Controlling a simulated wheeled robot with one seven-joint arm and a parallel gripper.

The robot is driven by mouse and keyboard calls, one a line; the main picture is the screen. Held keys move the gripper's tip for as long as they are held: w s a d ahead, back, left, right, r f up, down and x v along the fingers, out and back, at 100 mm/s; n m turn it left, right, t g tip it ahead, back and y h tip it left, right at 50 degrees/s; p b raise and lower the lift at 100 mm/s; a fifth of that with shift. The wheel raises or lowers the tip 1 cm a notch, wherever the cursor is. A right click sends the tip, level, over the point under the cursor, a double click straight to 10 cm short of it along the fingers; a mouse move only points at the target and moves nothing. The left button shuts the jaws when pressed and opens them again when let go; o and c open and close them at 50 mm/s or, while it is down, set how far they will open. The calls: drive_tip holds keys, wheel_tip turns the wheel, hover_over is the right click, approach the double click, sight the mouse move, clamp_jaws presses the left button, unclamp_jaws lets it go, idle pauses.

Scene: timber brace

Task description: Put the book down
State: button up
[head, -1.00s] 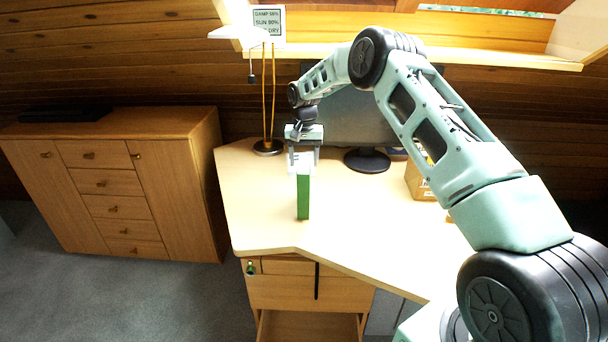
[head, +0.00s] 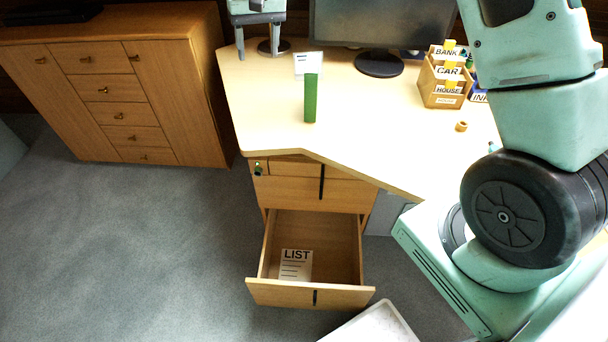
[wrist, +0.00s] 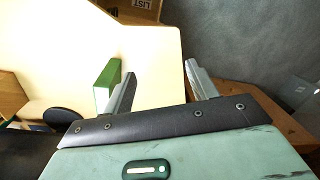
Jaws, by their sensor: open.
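The green book (head: 310,98) stands upright on the desk (head: 265,115), near its front left part. A white patch with dark print (head: 308,64) shows at its top; I cannot tell whether it belongs to the book. My gripper (head: 258,55) is open and empty, up and left of the book in the head view, apart from it. In the wrist view the green book (wrist: 107,84) is left of my open fingers (wrist: 160,70), outside the gap between them.
A monitor (head: 380,25) and a card box (head: 445,85) stand at the desk's back. A small tan ring (head: 461,126) lies on the right. Below, a drawer (head: 310,293) is pulled out with a LIST sheet (head: 295,265) in it. A cabinet (head: 115,85) stands left.

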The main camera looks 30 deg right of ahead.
drive_tip(key=s+a+r+n, duration=0.1)
drive_tip(key=s+a+n, duration=0.2)
drive_tip(key=s+a, duration=0.45)
drive_tip(key=s+a+r+n, duration=0.2)
drive_tip(key=s+a, duration=0.2)
drive_tip(key=s, duration=0.7)
drive_tip(key=s+f+n, duration=0.1)
drive_tip(key=s+n, duration=0.1)
drive_tip(key=s, duration=0.8)
drive_tip(key=s+d+f+n, duration=0.1)
drive_tip(key=s+n, duration=0.1)
drive_tip(key=s, duration=0.8)
drive_tip(key=shift+s+f, duration=0.15)
drive_tip(key=shift+f, duration=0.1)
